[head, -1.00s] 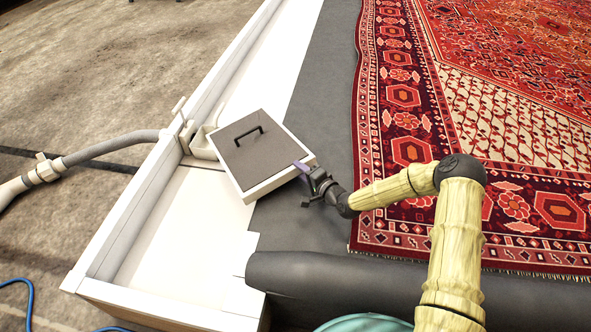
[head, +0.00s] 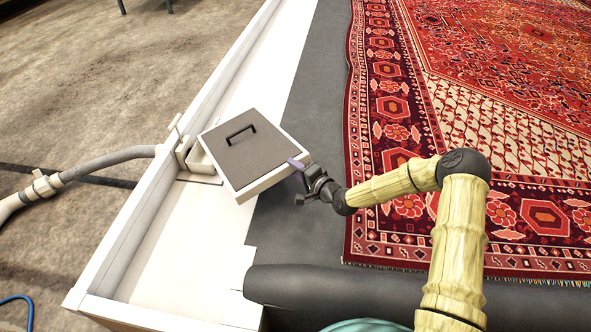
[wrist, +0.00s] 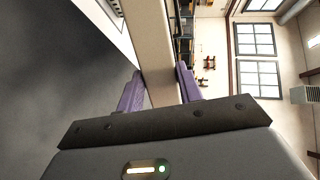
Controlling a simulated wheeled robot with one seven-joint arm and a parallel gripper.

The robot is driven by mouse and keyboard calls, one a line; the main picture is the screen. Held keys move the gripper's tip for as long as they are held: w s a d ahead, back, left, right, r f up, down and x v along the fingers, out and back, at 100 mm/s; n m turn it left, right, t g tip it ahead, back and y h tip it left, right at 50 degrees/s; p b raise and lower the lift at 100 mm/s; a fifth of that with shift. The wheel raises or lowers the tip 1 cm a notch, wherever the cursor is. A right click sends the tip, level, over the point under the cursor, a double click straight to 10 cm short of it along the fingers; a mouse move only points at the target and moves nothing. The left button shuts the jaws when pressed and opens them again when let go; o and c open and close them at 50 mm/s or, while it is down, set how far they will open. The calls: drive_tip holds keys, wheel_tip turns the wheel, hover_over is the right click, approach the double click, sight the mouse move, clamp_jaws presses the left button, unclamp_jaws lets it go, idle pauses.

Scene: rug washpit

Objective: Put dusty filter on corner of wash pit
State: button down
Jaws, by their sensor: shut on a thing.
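The dusty filter (head: 240,160) is a square panel with a white frame, a grey-brown face and a black handle on top. My gripper (head: 302,166) is shut on the filter's right edge and holds it tilted over the left side of the wash pit (head: 195,245). In the wrist view my gripper's purple fingers (wrist: 158,92) are on both sides of the filter's pale frame (wrist: 150,40). The pit's near-left corner (head: 85,297) is bare. The filter hides part of the pit floor, and I cannot tell whether it touches anything below.
A red patterned rug (head: 480,110) lies on dark grey sheeting (head: 310,120) to the right. A rolled dark edge (head: 330,285) runs along the front. A grey hose (head: 105,160) joins a fitting on the pit's left wall. The white floor strip in front of the filter is clear.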

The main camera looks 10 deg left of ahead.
wheel_tip(320, 180, down, 10)
drive_tip(key=b, duration=0.5)
drive_tip(key=shift+r, duration=0.25)
drive_tip(key=c, duration=0.9)
unclamp_jaws()
drive_tip(key=shift+f, duration=0.1)
drive_tip(key=shift+f, duration=0.1)
drive_tip(key=p+v, duration=0.8)
drive_tip(key=v, duration=0.8)
drive_tip(key=shift+s+d, duration=0.5)
